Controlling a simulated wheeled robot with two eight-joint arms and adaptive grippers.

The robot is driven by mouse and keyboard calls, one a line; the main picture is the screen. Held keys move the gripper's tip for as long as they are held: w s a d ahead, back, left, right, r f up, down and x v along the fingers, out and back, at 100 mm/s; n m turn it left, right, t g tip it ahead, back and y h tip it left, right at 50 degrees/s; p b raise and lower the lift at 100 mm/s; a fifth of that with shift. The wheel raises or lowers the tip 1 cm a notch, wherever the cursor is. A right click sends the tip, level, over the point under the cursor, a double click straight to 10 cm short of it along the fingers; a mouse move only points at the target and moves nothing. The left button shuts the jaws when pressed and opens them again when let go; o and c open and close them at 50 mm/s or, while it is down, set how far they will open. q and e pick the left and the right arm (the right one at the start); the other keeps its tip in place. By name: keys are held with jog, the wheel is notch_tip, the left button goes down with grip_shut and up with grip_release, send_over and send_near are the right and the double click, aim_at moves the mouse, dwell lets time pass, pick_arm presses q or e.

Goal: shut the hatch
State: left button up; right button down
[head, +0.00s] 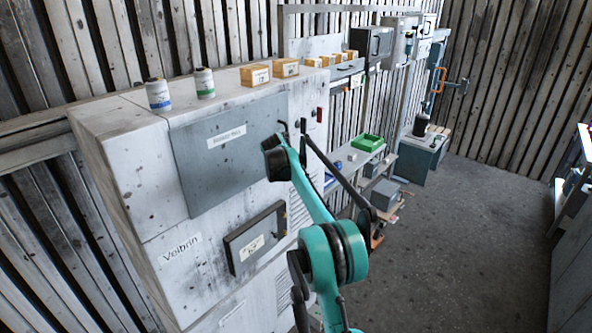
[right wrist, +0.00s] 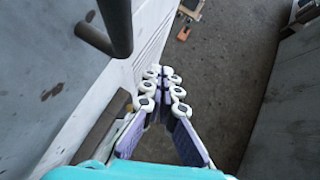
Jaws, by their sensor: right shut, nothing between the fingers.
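The grey rectangular hatch (head: 225,165) is on the upper front of the pale, speckled housing. It carries a white label and looks about flush with the front; I cannot tell whether a small gap remains. A dark bar handle (right wrist: 118,25) shows close by at the upper left of the right wrist view. My right arm reaches up in front of the hatch's right edge in the head view, hiding part of it. My right gripper (right wrist: 163,90) is shut and empty, beside the housing front, its fingers pointing away over the floor. My left gripper is out of view.
A smaller dark-framed panel (head: 256,238) sits lower on the housing. A bench with a green tray (head: 367,143) is beyond. The floor (head: 440,240) to the right is clear.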

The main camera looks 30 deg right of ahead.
jog(key=s+d+r+b, duration=0.1)
jog(key=s+d+r, duration=0.1)
jog(key=s+r, duration=0.5)
jog(key=s+a+f+m+t+y+b, duration=0.1)
jog(key=s+a+f+m+y+b, duration=0.2)
jog(key=s+a+f+m+b, duration=1.2)
pick_arm(q)
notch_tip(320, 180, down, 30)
jog(key=b, duration=1.3)
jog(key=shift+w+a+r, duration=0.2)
pick_arm(e)
jog(key=s+a+f+m+y, duration=0.1)
jog(key=s+a+f+m, duration=0.2)
jog(key=s+a+f, duration=0.3)
jog(key=s+a+f+m+y, duration=0.1)
jog(key=s+a+f+m, duration=0.3)
jog(key=s+f, duration=0.5)
jog(key=s+a+f+m+y, duration=0.1)
jog(key=s+a+f+m, duration=0.3)
jog(key=f, duration=0.9)
jog(key=s+a, duration=0.3)
jog(key=a, duration=0.1)
jog(key=shift+s+f+y, duration=0.25)
jog(key=shift+s+y, duration=0.1)
jog(key=shift+y, duration=0.05)
jog(key=shift+a, duration=0.1)
